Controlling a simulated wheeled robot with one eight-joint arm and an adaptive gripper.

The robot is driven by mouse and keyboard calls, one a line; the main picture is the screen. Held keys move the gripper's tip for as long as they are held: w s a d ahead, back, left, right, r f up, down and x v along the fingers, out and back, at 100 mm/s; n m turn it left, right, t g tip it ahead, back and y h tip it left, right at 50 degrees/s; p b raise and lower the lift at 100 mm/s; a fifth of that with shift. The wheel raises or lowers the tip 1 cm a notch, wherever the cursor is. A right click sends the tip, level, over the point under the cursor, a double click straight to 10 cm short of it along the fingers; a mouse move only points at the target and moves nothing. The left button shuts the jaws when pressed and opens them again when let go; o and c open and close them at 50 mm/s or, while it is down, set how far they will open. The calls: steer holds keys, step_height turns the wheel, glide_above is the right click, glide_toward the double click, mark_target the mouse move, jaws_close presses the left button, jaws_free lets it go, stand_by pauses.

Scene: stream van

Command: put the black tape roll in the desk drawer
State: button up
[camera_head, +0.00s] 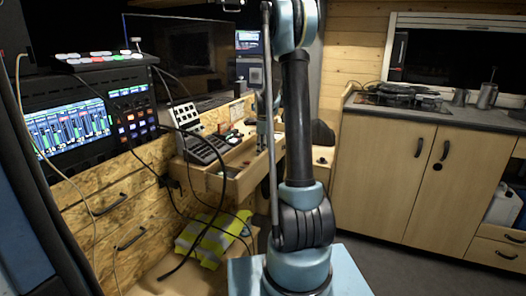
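The desk drawer (224,187) is pulled open under the desk at the middle left, with small dark and coloured items inside that are too small to name. I cannot pick out the black tape roll for sure. My gripper (262,146) seems to hang over the right end of the open drawer, below a light blue wrist part. It is small and partly hidden by a thin grey upright rod and my arm. I cannot see whether its fingers are open or whether they hold anything.
A keypad panel (203,148) sits on the desk beside the drawer, with black cables hanging past it. A yellow safety vest (211,238) lies below. A wooden cabinet (383,176) with a dark counter stands right. Floor (385,272) is clear there.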

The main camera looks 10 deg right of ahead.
steer(key=o, duration=1.1)
steer(key=shift+c, duration=0.2)
steer(key=shift+r, duration=0.1)
